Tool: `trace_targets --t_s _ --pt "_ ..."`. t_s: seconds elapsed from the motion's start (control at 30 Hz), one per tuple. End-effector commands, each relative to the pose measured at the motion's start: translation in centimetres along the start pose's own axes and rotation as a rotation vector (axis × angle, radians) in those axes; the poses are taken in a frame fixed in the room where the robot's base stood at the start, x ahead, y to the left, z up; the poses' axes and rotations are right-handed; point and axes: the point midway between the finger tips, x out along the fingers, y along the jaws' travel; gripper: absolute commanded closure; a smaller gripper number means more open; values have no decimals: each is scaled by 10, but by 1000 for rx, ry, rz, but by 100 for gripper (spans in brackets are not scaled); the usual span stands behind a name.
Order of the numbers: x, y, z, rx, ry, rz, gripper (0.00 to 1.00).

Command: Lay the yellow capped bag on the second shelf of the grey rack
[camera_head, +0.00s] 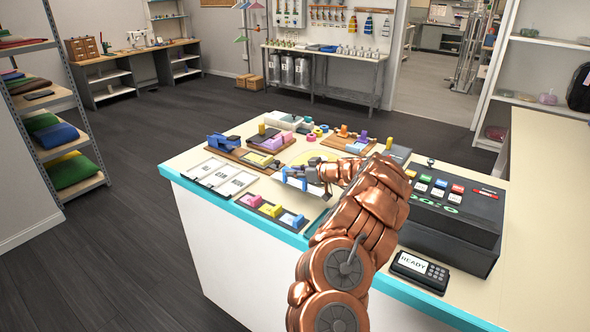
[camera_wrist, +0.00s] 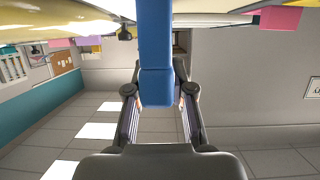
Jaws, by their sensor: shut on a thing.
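My gripper (camera_head: 312,180) is over the front part of the counter (camera_head: 262,212) in the head view. In the wrist view its fingers (camera_wrist: 157,98) are shut on a blue bar-shaped piece (camera_wrist: 155,50), which runs up out of the picture. I cannot make out a yellow capped bag for certain. A flat yellow disc (camera_head: 306,158) lies on the counter behind my gripper. A yellowish shape (camera_wrist: 62,28) with a dark knob (camera_wrist: 124,33) shows at the top of the wrist view. The grey rack (camera_head: 72,82) stands at the far left, away from my gripper.
The rack shelves hold folded cloths, among them a blue one (camera_head: 57,135) and a green one (camera_head: 68,170). The counter is crowded with small trays and blocks. A dark machine (camera_head: 450,222) and a READY terminal (camera_head: 420,271) stand at right. Open floor (camera_head: 140,215) separates counter and rack.

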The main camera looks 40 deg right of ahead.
Motion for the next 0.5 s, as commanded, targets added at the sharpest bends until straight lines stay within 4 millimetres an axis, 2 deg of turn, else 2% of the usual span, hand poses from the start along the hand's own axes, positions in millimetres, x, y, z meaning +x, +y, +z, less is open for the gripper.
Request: trace_targets --t_s 0.4,0.43,0.5 --pt "1 0 2 -2 2 1 100" --pt "1 0 2 -1 2 1 77" --pt "0 0 1 -1 1 1 69"
